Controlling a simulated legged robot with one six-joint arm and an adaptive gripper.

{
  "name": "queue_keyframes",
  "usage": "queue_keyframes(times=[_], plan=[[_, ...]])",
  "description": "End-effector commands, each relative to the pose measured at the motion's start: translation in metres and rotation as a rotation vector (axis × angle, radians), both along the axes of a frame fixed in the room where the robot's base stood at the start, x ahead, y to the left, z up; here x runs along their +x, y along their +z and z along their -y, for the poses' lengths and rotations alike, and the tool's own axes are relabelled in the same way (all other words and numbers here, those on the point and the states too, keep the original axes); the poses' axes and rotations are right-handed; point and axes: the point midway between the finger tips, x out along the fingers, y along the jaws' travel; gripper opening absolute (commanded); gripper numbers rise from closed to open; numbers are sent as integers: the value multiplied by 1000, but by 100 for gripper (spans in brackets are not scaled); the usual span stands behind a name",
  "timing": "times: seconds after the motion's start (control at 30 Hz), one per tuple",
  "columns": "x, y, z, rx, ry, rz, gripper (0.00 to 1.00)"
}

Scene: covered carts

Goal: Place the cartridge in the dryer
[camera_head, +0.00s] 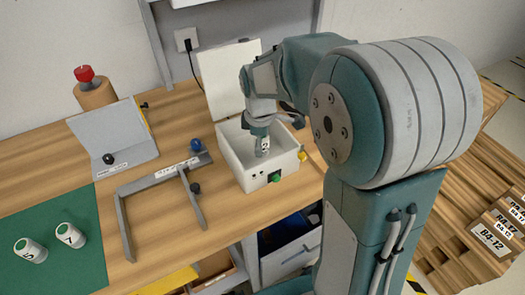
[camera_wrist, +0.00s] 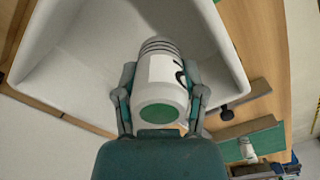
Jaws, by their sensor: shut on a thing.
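The dryer is a white open-topped box (camera_head: 252,182) with a green button and a yellow knob, and its lid (camera_head: 222,80) stands raised at the back. My gripper (camera_head: 261,133) points down into the dryer's opening. It is shut on a white cartridge (camera_head: 262,148) with a dark mark on its side. In the wrist view the cartridge (camera_wrist: 163,73) shows a green end and a ribbed far end between the two fingers (camera_wrist: 163,98), with the dryer's white inner walls (camera_wrist: 85,50) around it. I cannot tell whether the cartridge touches the dryer floor.
Two white cartridges, marked 5 (camera_head: 30,250) and 7 (camera_head: 70,236), stand on a green mat (camera_head: 75,268) at the left. A grey frame (camera_head: 126,222), a slanted grey panel (camera_head: 115,138) and a red-topped brown cylinder (camera_head: 95,94) are on the wooden bench left of the dryer.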

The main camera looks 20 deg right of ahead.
Motion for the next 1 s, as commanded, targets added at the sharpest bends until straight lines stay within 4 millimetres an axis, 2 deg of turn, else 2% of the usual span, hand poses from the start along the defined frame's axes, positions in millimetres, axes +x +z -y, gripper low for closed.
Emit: queue_keyframes(times=[0.2,0.3,0.4,0.73,0.77,0.8,0.83,1.0], plan=[[9,-20,10,0,0,-2,2],[9,-36,9,0,1,-2,2],[9,-44,10,1,1,0,2],[9,-47,8,0,1,1,2],[9,-47,8,0,1,1,67],[9,-47,8,0,1,1,85],[9,-46,8,0,1,1,88],[9,-46,8,0,1,1,88]])
